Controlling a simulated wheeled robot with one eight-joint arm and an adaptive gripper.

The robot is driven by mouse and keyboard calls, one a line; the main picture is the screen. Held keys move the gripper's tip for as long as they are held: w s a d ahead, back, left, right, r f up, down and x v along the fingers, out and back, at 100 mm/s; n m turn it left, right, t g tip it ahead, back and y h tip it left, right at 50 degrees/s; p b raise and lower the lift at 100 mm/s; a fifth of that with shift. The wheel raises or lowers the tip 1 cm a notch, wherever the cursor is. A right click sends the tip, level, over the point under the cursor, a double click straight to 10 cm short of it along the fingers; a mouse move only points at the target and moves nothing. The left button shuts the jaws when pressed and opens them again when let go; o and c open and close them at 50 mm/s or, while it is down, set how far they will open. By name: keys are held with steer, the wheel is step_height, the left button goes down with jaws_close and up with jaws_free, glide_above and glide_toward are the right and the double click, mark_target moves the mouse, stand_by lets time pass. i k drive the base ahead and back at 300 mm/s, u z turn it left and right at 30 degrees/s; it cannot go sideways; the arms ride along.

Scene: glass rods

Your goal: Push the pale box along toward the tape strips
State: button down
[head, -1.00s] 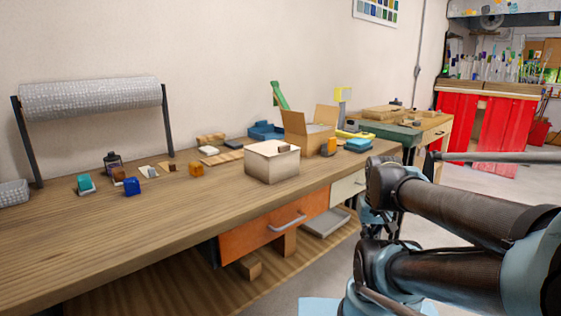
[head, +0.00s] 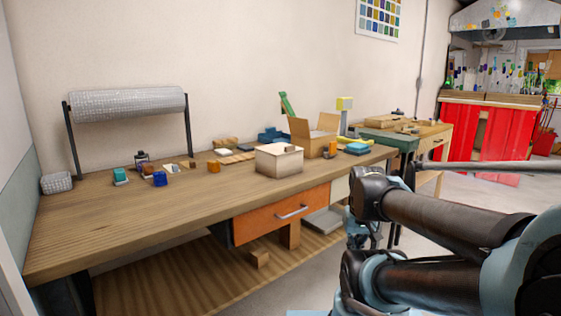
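The pale box (head: 279,160) stands upright on the wooden workbench, near its front edge and above the orange drawer. A small brown block (head: 289,148) shows on its top. I cannot pick out the tape strips for certain. My arm comes in from the right, in front of the bench's right end and apart from the box. My gripper is not in view.
An open cardboard box (head: 314,135) stands just behind and right of the pale box.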

mark_target(279, 167)
steer(key=u, duration=0.9)
steer(key=i, duration=0.6)
steer(key=z, duration=1.25)
